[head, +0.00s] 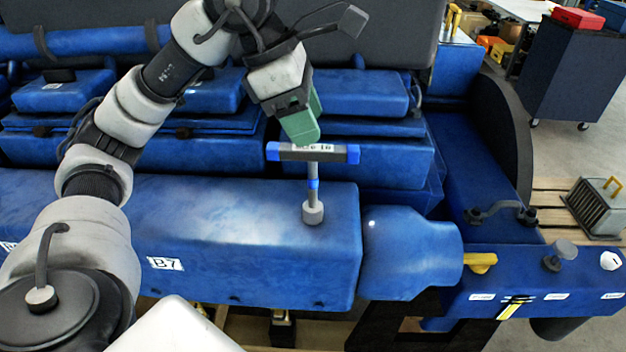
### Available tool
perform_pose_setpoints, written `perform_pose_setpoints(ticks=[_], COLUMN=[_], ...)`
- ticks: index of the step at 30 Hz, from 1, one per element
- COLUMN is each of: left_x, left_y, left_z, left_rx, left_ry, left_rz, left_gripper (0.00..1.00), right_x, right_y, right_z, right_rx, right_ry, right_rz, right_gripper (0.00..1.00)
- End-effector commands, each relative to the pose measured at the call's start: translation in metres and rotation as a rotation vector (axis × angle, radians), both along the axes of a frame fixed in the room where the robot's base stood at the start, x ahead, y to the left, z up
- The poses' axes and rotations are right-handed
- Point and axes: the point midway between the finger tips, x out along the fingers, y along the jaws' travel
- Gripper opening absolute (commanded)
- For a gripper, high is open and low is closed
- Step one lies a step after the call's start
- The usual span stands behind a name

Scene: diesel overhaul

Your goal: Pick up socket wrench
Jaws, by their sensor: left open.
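The socket wrench (313,184) stands upright on top of the blue engine cover (250,215). It has a grey shaft, a round grey socket at the bottom and a dark crossbar with blue ends and a white label at the top. My left gripper (303,138), with green fingers, is just above and behind the crossbar, slightly left of its middle. It is open; I cannot tell whether its fingers touch the bar. My right gripper does not show.
The blue engine fills most of the view, with raised blocks behind the wrench. A blue cylinder (410,252) and a yellow handle (480,262) lie to the right. A grey finned box (598,208) sits on a wooden pallet at far right. A dark cart (572,70) stands behind.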

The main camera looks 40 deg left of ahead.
Motion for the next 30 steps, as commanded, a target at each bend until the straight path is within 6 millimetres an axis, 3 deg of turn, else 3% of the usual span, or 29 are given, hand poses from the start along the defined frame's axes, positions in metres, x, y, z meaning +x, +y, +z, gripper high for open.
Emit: perform_pose_setpoints(ticks=[8,18,26,30], left_x=[0.003,0.006,0.007,0.007], left_y=[-0.006,-0.016,-0.017,-0.017], left_z=[-0.021,-0.062,-0.067,-0.067], left_rx=[-0.001,-0.002,-0.003,-0.003], left_ry=[0.003,0.002,-0.001,0.000], left_rz=[-0.001,-0.003,-0.002,-0.002], left_gripper=[0.51,0.51,0.51,0.33], right_x=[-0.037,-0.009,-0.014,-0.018], right_y=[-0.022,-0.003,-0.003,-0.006], right_z=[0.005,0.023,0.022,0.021], right_rx=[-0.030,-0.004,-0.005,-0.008], right_ry=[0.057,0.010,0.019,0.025], right_rz=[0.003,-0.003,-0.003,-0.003], right_gripper=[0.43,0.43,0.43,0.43])
